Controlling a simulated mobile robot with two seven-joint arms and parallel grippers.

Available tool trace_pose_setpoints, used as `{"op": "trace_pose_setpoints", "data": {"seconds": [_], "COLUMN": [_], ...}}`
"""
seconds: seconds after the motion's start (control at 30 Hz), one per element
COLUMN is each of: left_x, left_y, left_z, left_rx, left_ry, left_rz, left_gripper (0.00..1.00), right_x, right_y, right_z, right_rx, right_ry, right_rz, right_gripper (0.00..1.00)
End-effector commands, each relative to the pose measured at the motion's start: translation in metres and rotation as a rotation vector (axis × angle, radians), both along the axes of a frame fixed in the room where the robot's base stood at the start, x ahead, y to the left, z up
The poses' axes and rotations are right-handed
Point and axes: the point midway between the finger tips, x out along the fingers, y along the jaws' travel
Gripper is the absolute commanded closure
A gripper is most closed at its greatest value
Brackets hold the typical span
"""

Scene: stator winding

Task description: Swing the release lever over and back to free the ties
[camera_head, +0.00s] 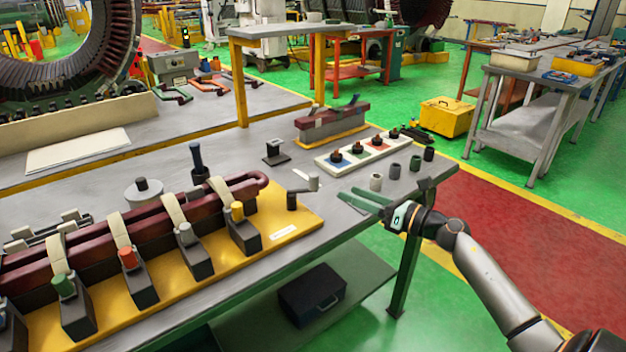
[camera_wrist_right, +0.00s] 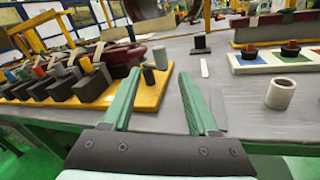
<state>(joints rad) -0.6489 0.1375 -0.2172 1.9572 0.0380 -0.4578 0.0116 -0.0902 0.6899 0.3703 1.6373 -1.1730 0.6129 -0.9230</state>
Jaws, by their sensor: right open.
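A dark red coil bar (camera_head: 150,222) lies on a yellow board (camera_head: 283,222), with several cream ties (camera_head: 173,208) over it. Dark blocks with coloured knobs, among them a yellow knob (camera_head: 237,211), stand along its front. At the board's right corner are a short dark post (camera_head: 291,201) and a light grey cylinder (camera_head: 313,182); I cannot tell whether these are the release lever. The post also shows in the right wrist view (camera_wrist_right: 149,76), beyond my fingers. My right gripper (camera_head: 362,200) is open and empty, over the bench's front edge, right of the post and apart from it. My left gripper is not in view.
A white tray (camera_head: 331,166) with coloured squares and dark knobs stands behind my right gripper. Several small cylinders, one light grey (camera_head: 376,182), stand near the bench's right end. A second dark red bar (camera_head: 332,118) stands farther back.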

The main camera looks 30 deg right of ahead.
Motion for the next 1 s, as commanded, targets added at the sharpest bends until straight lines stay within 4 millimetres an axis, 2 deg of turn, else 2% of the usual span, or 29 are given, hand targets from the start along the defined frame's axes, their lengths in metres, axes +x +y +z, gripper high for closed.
{"op": "trace_pose_setpoints", "data": {"seconds": [0.6, 0.8, 1.0], "left_x": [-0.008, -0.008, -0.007], "left_y": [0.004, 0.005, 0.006], "left_z": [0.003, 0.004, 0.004], "left_rx": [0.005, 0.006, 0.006], "left_ry": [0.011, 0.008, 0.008], "left_rz": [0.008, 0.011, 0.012], "left_gripper": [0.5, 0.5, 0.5], "right_x": [0.088, 0.105, 0.111], "right_y": [0.032, 0.038, 0.04], "right_z": [0.002, 0.0, 0.0], "right_rx": [0.009, 0.008, 0.005], "right_ry": [-0.002, 0.0, 0.002], "right_rz": [-0.001, -0.001, 0.0], "right_gripper": [0.4, 0.4, 0.4]}}
